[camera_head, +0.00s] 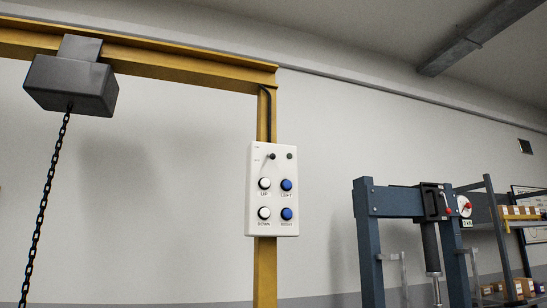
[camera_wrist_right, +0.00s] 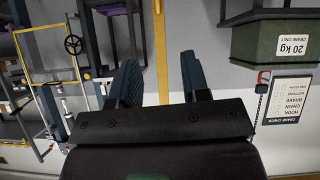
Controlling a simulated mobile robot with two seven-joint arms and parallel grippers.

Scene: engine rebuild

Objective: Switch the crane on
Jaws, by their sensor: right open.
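The crane's white control box (camera_head: 272,190) hangs on the yellow post in the middle of the head view. It carries a small dark switch lever (camera_head: 271,157) at top left and a dark dot (camera_head: 290,156) at top right. Below are two white buttons (camera_head: 264,184) on the left and two blue buttons (camera_head: 286,185) on the right. My right gripper (camera_wrist_right: 159,66) shows in the right wrist view, open and empty, its fingers apart. Neither gripper is in the head view, and no gripper touches the box there.
A dark hoist (camera_head: 72,85) with a hanging chain (camera_head: 46,190) is on the yellow beam at left. A blue press frame (camera_head: 368,240) and shelves stand at right. The wrist view, upside down, shows a green 20 kg weight (camera_wrist_right: 272,44) and a crane check sheet (camera_wrist_right: 289,104).

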